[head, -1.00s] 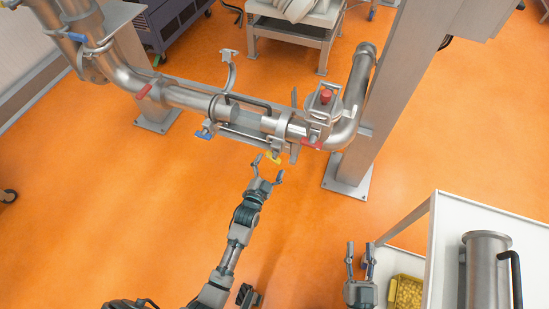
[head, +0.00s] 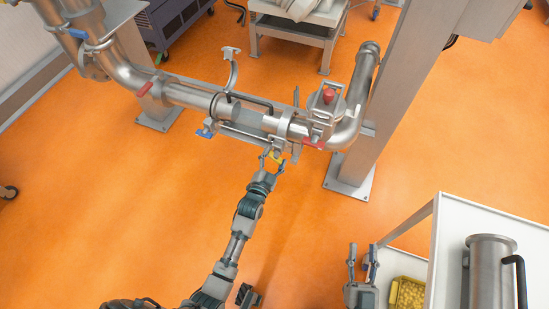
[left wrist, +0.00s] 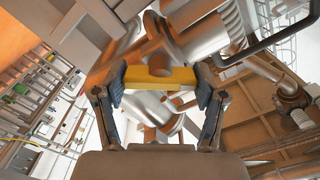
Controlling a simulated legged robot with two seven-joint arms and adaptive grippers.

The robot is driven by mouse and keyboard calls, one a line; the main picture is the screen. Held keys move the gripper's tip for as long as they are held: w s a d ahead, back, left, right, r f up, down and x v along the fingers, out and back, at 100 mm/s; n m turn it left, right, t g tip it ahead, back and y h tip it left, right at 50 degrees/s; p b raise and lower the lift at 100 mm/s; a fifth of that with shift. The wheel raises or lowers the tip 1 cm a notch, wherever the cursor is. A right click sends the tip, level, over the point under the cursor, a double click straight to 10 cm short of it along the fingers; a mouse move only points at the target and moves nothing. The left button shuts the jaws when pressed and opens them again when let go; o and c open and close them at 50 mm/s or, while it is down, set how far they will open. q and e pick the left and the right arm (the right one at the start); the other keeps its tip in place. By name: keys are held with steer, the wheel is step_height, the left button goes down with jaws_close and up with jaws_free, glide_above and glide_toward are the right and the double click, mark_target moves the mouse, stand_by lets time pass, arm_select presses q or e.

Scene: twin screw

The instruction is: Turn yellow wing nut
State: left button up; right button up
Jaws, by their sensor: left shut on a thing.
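The yellow wing nut (head: 277,156) sits under the steel pipe assembly (head: 248,122), near its right clamp. In the left wrist view the wing nut (left wrist: 160,78) is a yellow bar across the middle, between both fingers. My left gripper (head: 272,160) is shut on it, and its fingertips (left wrist: 160,84) touch the bar's two ends. In the head view the fingers partly cover the nut. My right gripper (head: 361,258) is at the lower right, away from the pipe, with its fingers apart and nothing between them.
A steel post (head: 385,100) stands to the right. A white cart (head: 438,215) with a steel cylinder (head: 489,275) is at lower right, near a yellow bin (head: 406,294). Orange floor is clear around my left arm.

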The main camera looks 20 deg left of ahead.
arm_select(q)
steer(key=shift+r+n+p, duration=0.1)
steer(key=shift+n+p, duration=0.35)
steer(key=shift+n, duration=0.05)
steer(key=n+p, duration=0.2)
steer(key=n, duration=0.3)
steer(key=shift+p, duration=0.4)
steer(key=shift+n+p, duration=0.3)
steer(key=shift+n, duration=0.6)
arm_select(e)
step_height(320, 180, down, 10)
steer(key=s+d+g+h, duration=0.2)
steer(key=g, duration=0.6)
steer(key=shift+g, duration=0.3)
steer(key=shift+f, duration=0.1)
arm_select(q)
steer(key=o, duration=1.1)
steer(key=shift+o, duration=0.2)
steer(key=shift+s, duration=0.1)
arm_select(e)
steer(key=shift+s, duration=0.1)
